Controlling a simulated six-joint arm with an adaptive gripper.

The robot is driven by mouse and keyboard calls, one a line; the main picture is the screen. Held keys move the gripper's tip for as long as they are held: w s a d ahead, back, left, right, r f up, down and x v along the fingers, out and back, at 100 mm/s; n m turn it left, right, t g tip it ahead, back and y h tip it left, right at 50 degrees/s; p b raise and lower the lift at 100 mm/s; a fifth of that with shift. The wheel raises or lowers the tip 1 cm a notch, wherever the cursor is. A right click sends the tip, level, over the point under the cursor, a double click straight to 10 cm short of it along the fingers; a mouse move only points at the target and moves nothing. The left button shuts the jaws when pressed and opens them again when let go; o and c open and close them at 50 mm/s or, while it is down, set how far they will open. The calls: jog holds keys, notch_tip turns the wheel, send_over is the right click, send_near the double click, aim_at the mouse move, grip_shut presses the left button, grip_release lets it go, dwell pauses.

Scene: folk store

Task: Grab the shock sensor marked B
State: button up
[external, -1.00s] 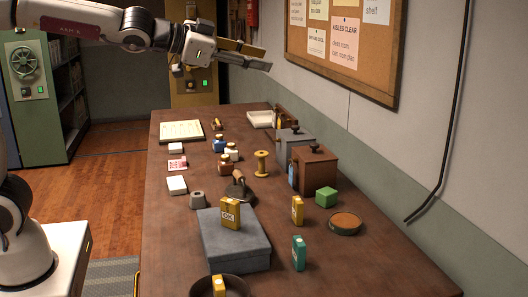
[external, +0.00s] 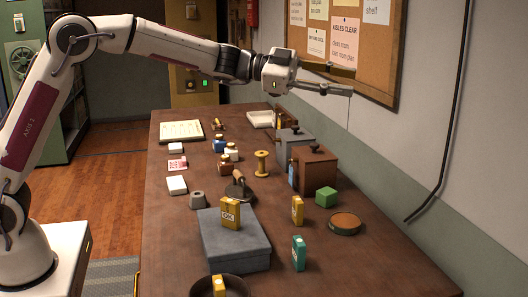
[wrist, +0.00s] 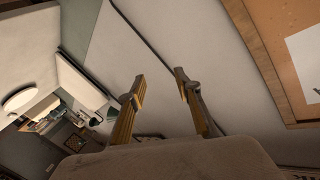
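Several small upright boxes could be the shock sensor, but I cannot read a B on any. A yellow one marked OK (external: 230,213) stands on a grey box (external: 236,246). Another yellow one (external: 297,210) and a teal one (external: 299,254) stand on the table to the right of the grey box. A yellow one (external: 219,287) stands in a dark round dish at the front. My gripper (external: 342,77) is high above the far right side of the table, apart from all of them. In the wrist view its fingers (wrist: 160,78) are spread and empty, facing the wall.
The wooden table (external: 168,238) also bears a brown box (external: 314,171), a green block (external: 326,197), a round brown-topped dish (external: 345,223), a yellow spool (external: 262,164) and a handled iron-like tool (external: 240,188). The wall with a cork board (external: 345,62) and hanging cable borders the right side.

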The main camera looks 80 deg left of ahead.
notch_tip(320, 180, down, 8)
jog(key=d+m+g+h, duration=0.2)
jog(key=m+g+h, duration=0.3)
jog(key=m+g, duration=0.2)
jog(key=g, duration=0.8)
send_near(298, 245)
jog(key=shift+w+f, duration=0.25)
jog(key=shift+f, duration=1)
jog(key=shift+x, duration=1.3)
jog(key=shift+d, duration=0.1)
jog(key=shift+x, duration=2.5)
jog(key=shift+w+f, duration=0.15)
